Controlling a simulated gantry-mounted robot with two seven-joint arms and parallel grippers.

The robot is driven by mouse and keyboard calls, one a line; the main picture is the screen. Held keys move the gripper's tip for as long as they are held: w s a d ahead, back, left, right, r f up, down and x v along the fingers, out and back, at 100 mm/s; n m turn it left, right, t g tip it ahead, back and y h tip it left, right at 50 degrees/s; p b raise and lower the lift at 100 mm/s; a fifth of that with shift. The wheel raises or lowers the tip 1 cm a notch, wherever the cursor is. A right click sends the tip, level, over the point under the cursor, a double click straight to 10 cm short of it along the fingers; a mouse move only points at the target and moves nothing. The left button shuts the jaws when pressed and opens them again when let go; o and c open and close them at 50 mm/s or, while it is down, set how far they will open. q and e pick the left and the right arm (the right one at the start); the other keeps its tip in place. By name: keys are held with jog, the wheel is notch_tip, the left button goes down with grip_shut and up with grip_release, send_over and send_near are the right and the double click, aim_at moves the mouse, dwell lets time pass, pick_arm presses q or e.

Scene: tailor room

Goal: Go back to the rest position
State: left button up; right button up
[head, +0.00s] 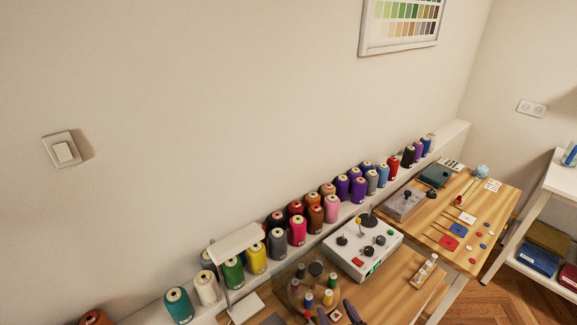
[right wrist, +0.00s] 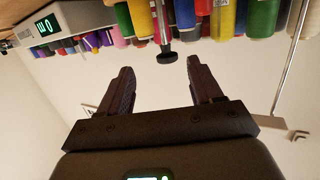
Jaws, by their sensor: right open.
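My right gripper (head: 338,312) shows at the bottom edge of the head view, low over the near wooden table. Only its dark fingertips are in the picture. In the right wrist view its two fingers (right wrist: 160,76) stand wide apart with nothing between them. The wrist picture is upside down, with thread spools along its top edge. My left gripper is in neither view.
A round spool holder (head: 294,291) stands just left of the gripper. A white control box (head: 362,251) with knobs is behind it. Several thread spools (head: 278,244) line the wall ledge. A second table (head: 497,209) holds small coloured pieces. A white shelf (head: 549,190) stands right.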

jog(key=s+d+f+g+h, duration=0.1)
jog(key=s+d+f+g, duration=0.2)
jog(key=s, duration=0.6)
jog(key=s+d+f+g+h, duration=0.15)
jog(key=s+g, duration=0.35)
jog(key=s, duration=0.5)
jog(key=s+d+f+g+h, duration=0.1)
jog(key=s+d+g, duration=0.3)
jog(key=s, duration=0.5)
notch_tip(320, 180, up, 33)
jog(key=p, duration=3.3)
jog(key=shift+w+a+r+m+p, duration=0.2)
jog(key=shift+w+a+m+p, duration=0.15)
jog(key=shift+w+m, duration=0.1)
